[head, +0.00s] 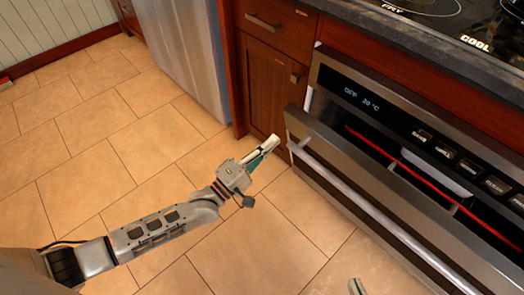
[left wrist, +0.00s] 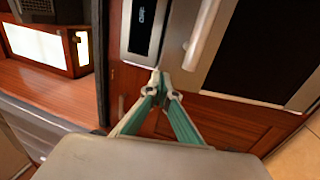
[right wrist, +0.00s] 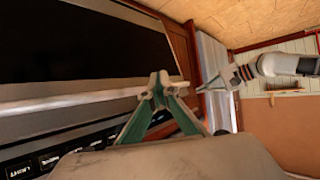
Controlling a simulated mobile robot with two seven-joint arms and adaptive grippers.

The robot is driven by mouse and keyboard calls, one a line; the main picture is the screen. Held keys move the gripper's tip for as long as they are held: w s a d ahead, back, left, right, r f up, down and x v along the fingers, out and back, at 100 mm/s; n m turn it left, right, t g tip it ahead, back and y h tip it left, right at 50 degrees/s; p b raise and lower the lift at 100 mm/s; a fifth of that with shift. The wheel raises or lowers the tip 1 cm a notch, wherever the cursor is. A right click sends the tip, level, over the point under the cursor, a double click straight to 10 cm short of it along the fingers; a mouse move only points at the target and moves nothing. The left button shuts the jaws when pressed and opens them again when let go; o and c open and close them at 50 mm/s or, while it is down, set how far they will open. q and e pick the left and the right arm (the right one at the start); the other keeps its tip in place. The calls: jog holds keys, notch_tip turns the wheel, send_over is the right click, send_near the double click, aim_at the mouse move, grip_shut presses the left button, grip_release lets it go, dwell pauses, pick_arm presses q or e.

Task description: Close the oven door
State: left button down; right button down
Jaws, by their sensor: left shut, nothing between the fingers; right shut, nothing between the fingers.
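The oven door (head: 385,215) is partly open, its top edge tilted out from the oven body. A gap with a red glow shows above it. A silver bar handle (head: 360,202) runs along its front; the handle also shows in the left wrist view (left wrist: 203,35) and the right wrist view (right wrist: 75,105). My left gripper (head: 276,141) is shut and empty, just left of the door's left end; I cannot tell if it touches. My right gripper (right wrist: 160,80) is shut and empty in front of the door, its tips overlapping the handle in view; contact is unclear. Only its tip shows at the bottom of the head view.
The control panel (head: 420,120) sits above the door, below a dark counter with a cooktop (head: 440,10). Wooden cabinets (head: 272,85) and a steel appliance (head: 185,50) stand left of the oven.

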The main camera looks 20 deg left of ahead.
aim_at(297, 119)
pick_arm(q)
jog(key=b+x, duration=0.1)
jog(key=x, duration=0.5)
jog(key=shift+w+d, duration=0.35)
jog(key=shift+w, duration=0.15)
jog(key=shift+w+d+r, duration=0.1)
jog(key=shift+w+r, duration=0.05)
jog(key=shift+r, duration=0.05)
pick_arm(e)
jog(key=shift+w+a+r, duration=0.45)
jog(key=shift+a+r, duration=0.05)
jog(key=shift+r, duration=0.1)
